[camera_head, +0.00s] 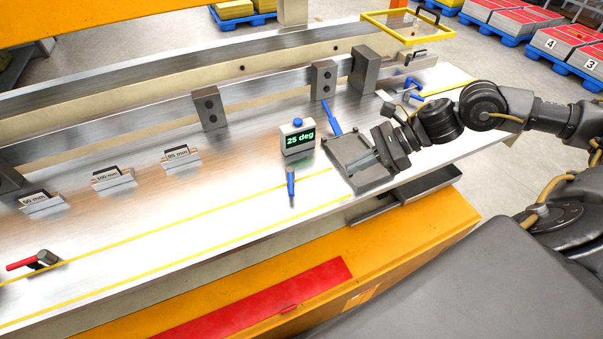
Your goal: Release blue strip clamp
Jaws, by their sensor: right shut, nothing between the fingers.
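Several blue-handled parts are in view, and I cannot tell for sure which is the blue strip clamp. One blue clamp-like part (413,87) is at the right end of the bench, behind my right arm. A blue lever (332,117) stands tilted behind a grey block fixture (345,148). My left gripper is out of view.
Labelled gauge blocks (180,157) and a red-handled clamp (36,261) are further left. A grey tray (430,185) is at the front right. The bench between the yellow lines is mostly clear.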

